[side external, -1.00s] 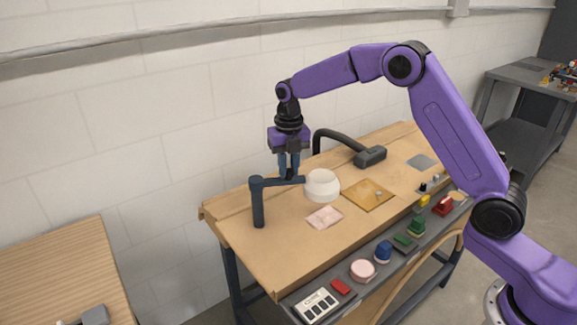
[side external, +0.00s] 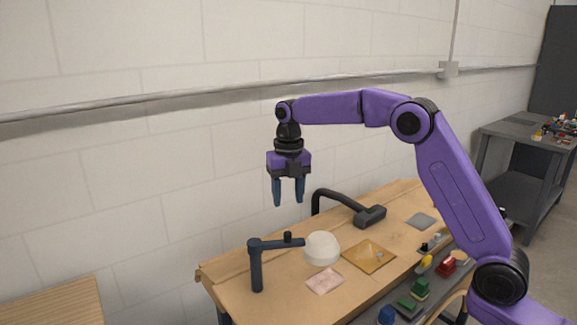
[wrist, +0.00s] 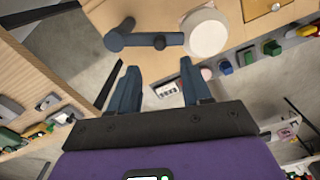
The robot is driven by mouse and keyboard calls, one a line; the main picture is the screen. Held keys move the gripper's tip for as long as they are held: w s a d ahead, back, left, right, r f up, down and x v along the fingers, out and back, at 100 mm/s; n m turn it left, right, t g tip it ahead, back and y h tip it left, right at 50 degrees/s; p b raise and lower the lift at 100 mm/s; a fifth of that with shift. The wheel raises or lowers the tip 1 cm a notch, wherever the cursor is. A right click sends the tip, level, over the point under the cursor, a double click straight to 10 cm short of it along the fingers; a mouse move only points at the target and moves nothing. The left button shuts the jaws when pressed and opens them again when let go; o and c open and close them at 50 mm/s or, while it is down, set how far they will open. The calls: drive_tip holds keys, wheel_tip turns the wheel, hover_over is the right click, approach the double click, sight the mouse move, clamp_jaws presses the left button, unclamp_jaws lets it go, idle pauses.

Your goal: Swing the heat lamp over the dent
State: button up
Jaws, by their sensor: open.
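The heat lamp has a dark post (side external: 256,270), a horizontal arm (side external: 276,244) with a short upright knob (side external: 288,238), and a round white head (side external: 321,248). The head is just left of a tan panel (side external: 368,256) with a small greyish spot, possibly the dent; it is not under the head. My gripper (side external: 288,202) is open and empty, pointing down above the knob, clear of it. In the wrist view, the knob (wrist: 159,42) lies ahead of the open fingers (wrist: 160,82), and the white head (wrist: 206,33) is to its right.
A pink cloth (side external: 324,281) lies in front of the head. A dark curved-arm fixture (side external: 345,203) stands behind the lamp and panel. A grey pad (side external: 421,220) lies further right. Coloured blocks (side external: 420,289) sit along the bench's front tray. A wall is behind.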

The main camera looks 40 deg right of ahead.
wheel_tip(320, 180, up, 8)
drive_tip(key=shift+f, duration=0.2)
idle(0.5)
drive_tip(key=s+a+f+m, duration=0.25)
drive_tip(key=s+m, duration=0.25)
drive_tip(key=s, duration=0.5)
drive_tip(key=s+a+f+m, duration=0.1)
drive_tip(key=s+a+m, duration=0.3)
drive_tip(key=s, duration=0.6)
drive_tip(key=s+d+f+m, duration=0.3)
drive_tip(key=s, duration=0.4)
drive_tip(key=s+d+f+m, duration=0.3)
drive_tip(key=s+d+m, duration=0.1)
drive_tip(key=s, duration=0.3)
drive_tip(key=s+d+f+m, duration=0.3)
drive_tip(key=s, duration=0.4)
drive_tip(key=shift+s+d+m, duration=0.2)
drive_tip(key=shift+s+m, duration=0.05)
drive_tip(key=shift+m, duration=0.15)
